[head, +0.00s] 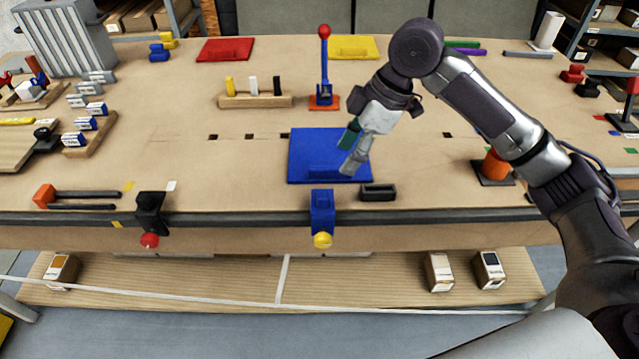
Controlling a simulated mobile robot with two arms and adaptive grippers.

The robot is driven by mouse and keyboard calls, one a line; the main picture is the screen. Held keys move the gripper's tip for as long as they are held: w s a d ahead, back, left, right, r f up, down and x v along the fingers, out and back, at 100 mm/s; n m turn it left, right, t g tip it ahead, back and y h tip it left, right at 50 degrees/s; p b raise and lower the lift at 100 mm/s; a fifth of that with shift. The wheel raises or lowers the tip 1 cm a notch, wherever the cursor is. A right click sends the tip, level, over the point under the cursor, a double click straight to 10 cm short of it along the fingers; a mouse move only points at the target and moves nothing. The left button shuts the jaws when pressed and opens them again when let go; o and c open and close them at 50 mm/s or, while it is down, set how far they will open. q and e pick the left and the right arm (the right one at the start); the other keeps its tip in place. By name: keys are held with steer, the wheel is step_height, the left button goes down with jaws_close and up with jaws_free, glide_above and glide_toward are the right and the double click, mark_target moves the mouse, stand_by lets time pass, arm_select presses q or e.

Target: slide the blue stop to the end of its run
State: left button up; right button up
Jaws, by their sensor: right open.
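The blue stop appears to be the blue block (322,213) with a yellow round knob (322,240) on the table's front edge, near the middle. It sits at a dark strip (450,216) that runs along this edge. My right gripper (352,152) is open and empty, above the right part of a blue panel (305,150), behind and to the right of the blue block and apart from it. Its height above the panel is hard to tell. My left gripper is not in view.
A black clamp-like piece (150,212) with a red knob is on the front edge at left. A small dark tray (378,192) lies right of the blue block. A blue lever (324,75) with a red ball stands behind the panel. An orange knob (495,165) stands at right.

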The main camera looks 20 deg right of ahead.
mark_target(323, 194)
steer(key=p+x, duration=0.1)
steer(key=x, duration=1)
steer(key=shift+s+a+p, duration=0.1)
steer(key=shift+a+p, duration=0.05)
steer(key=shift+p, duration=0.15)
steer(key=shift+a+f, duration=0.1)
steer(key=shift+f, duration=0.2)
steer(key=shift+a+f, duration=0.1)
steer(key=shift+f, duration=0.2)
steer(key=c, duration=0.7)
jaws_close()
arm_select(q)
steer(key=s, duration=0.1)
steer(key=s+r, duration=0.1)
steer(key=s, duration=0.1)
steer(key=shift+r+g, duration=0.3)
